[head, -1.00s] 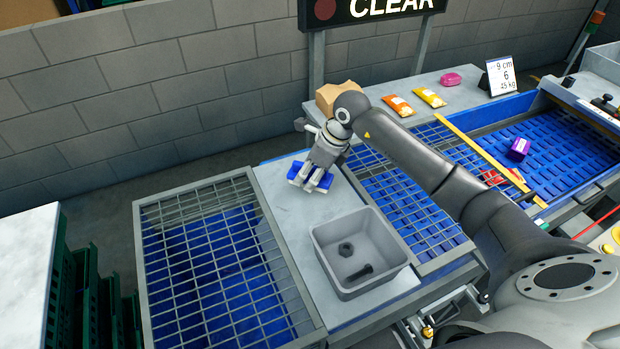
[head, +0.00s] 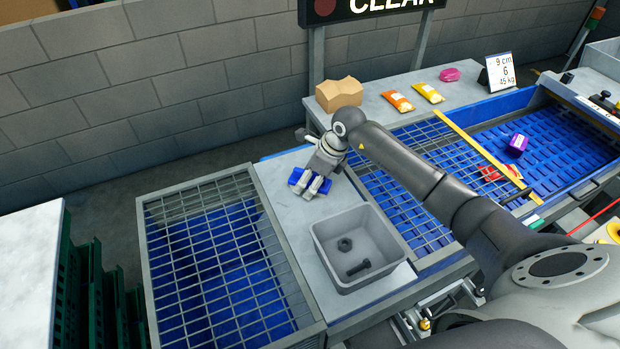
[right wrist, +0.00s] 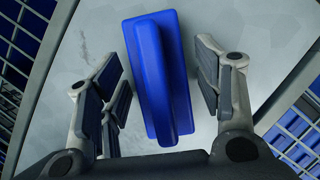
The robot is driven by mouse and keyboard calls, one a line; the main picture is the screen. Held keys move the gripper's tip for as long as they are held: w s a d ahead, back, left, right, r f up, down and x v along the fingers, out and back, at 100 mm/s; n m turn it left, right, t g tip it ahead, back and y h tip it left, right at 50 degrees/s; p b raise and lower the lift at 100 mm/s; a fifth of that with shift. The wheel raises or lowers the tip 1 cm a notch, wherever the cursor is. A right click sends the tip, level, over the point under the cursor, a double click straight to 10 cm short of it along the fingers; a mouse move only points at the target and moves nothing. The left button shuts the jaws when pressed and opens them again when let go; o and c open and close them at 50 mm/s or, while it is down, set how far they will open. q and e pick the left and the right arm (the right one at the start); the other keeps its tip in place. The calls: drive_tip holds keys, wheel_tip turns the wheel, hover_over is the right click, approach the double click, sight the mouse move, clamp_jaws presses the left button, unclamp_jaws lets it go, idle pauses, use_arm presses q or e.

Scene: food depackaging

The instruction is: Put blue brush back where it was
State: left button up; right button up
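The blue brush (right wrist: 153,75) lies on the pale worktop (right wrist: 90,40), its long handle running up and down the right wrist picture. In the head view, its blue ends (head: 296,176) show on both sides of my right gripper (head: 315,187). That gripper is open and low over the brush, a finger on each side. In the right wrist view, a narrow gap shows between the brush and the fingers on both sides, so they do not appear to grip it. My left gripper is not in view.
A grey bin (head: 326,232) with a dark nut and bolt stands in front of the brush. Wire grates over blue trays (head: 215,255) lie left and right of the worktop. A cardboard box (head: 339,94), snack packets (head: 397,101) and a pink item (head: 449,74) are behind.

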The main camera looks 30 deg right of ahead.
drive_tip(key=shift+r, duration=0.15)
drive_tip(key=shift+d+r, duration=0.1)
drive_tip(key=shift+r, duration=0.05)
drive_tip(key=b+v, duration=0.4)
drive_tip(key=v, duration=0.6)
drive_tip(key=shift+s+d+r, duration=0.1)
drive_tip(key=shift+s+r, duration=0.05)
drive_tip(key=shift+r, duration=0.2)
drive_tip(key=shift+s+r, duration=0.15)
drive_tip(key=shift+r, duration=0.3)
drive_tip(key=shift+r, duration=0.1)
